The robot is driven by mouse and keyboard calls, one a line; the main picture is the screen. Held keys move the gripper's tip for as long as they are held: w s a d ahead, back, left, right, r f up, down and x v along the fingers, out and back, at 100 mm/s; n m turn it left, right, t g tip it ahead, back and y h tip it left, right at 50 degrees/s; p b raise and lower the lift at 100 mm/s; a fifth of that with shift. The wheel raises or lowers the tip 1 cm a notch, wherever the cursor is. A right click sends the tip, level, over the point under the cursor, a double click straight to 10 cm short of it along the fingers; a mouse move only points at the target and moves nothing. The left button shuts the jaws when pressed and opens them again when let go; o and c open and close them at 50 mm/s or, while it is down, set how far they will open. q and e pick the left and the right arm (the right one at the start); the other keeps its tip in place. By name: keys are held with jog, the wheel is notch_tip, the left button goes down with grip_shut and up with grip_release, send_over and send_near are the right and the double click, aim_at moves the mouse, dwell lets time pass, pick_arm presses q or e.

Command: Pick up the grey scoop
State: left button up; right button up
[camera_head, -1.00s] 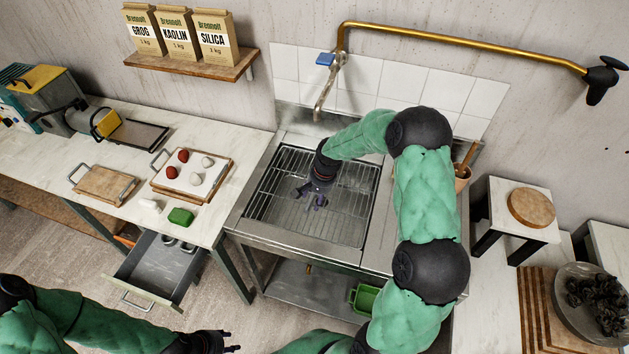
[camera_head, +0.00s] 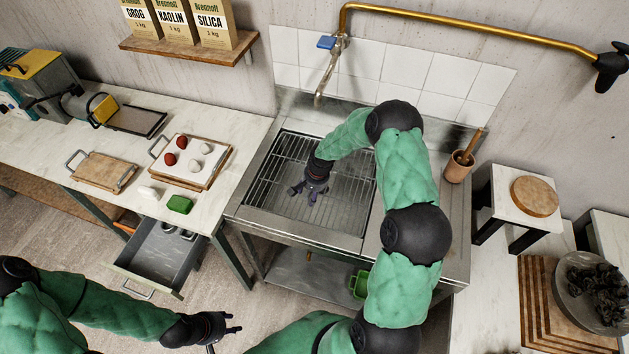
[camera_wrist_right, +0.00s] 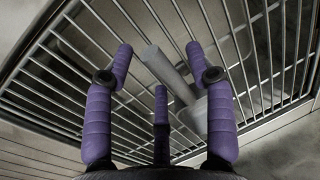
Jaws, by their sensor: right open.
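A pale grey object with a long round handle, which looks like the grey scoop (camera_wrist_right: 163,68), shows in the right wrist view at the wire rack of the sink. Its wider end lies partly behind a finger. My right gripper (camera_head: 309,194) is over the rack in the head view. In the right wrist view its purple fingers (camera_wrist_right: 160,75) are spread, with the grey handle showing between them and not gripped. I cannot tell the gap between fingers and handle. In the head view the scoop is hidden by the gripper. My left gripper (camera_head: 236,323) is low at the bottom, fingers apart and empty.
The steel sink (camera_head: 262,222) has raised rims around the rack (camera_head: 345,215). A tap (camera_head: 322,88) hangs behind it. An open drawer (camera_head: 150,258) stands left, below a bench with a tray (camera_head: 212,178) and a green block (camera_head: 179,204). A pot (camera_head: 457,170) stands right.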

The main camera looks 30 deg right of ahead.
jog(key=shift+w+f, duration=0.1)
jog(key=shift+f, duration=0.55)
grip_shut()
jog(key=shift+a, duration=0.1)
jog(key=shift+r, duration=0.2)
